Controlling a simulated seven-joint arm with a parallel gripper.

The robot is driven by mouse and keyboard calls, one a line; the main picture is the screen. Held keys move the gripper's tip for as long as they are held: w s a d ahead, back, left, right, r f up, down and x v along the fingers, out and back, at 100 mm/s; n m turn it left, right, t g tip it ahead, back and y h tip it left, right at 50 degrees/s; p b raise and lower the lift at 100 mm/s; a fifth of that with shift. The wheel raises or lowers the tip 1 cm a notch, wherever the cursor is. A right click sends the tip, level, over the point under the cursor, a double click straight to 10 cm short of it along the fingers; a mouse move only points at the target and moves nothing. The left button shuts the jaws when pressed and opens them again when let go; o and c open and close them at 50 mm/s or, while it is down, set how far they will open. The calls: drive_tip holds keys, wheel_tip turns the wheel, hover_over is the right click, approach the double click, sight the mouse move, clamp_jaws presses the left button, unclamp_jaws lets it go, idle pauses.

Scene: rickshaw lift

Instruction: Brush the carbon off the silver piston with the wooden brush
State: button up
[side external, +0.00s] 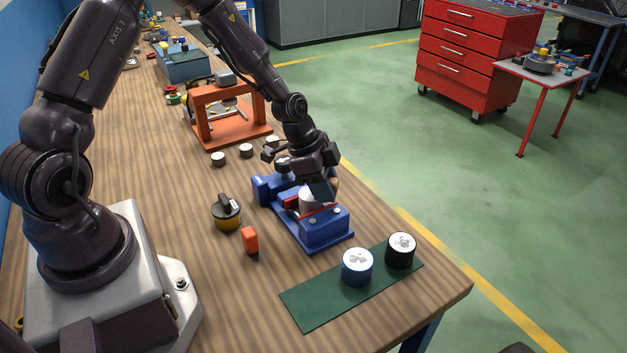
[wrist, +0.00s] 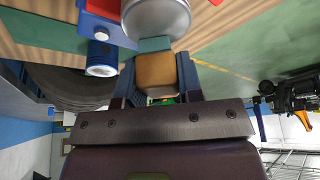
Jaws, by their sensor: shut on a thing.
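The silver piston (side external: 307,201) sits between the red-lined jaws of the blue vise (side external: 325,231). Its side and rim also show large at the top of the wrist view (wrist: 157,18). My gripper (side external: 322,180) is just over the vise, shut on the wooden brush (wrist: 156,74). The brush's brown wooden block is between my fingers, with its teal end toward the piston. In the wrist view the teal end meets the piston's edge; whether it touches cannot be told. My gripper hides part of the piston in the side view. Any carbon on it is too small to tell.
A blue piston (side external: 357,268) and a black piston (side external: 401,251) stand on a green mat (side external: 313,303). An orange block (side external: 250,240) and a round yellow-black item (side external: 226,213) stand left of the vise. An orange frame (side external: 205,133) and small cylinders (side external: 246,151) are behind.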

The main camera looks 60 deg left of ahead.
sight(303, 190)
drive_tip(key=shift+s+a, duration=0.6)
drive_tip(key=shift+a, duration=0.25)
drive_tip(key=shift+s+a, duration=0.6)
drive_tip(key=shift+a, duration=0.2)
drive_tip(key=shift+s+a, duration=0.6)
drive_tip(key=shift+a, duration=0.25)
drive_tip(key=w+d, duration=0.2)
drive_tip(key=d, duration=0.1)
drive_tip(key=w+d, duration=0.1)
drive_tip(key=shift+w+d, duration=0.1)
drive_tip(key=shift+d, duration=0.3)
drive_tip(key=shift+w+d+r, duration=0.1)
drive_tip(key=shift+d, duration=0.05)
drive_tip(key=shift+r, duration=3.95)
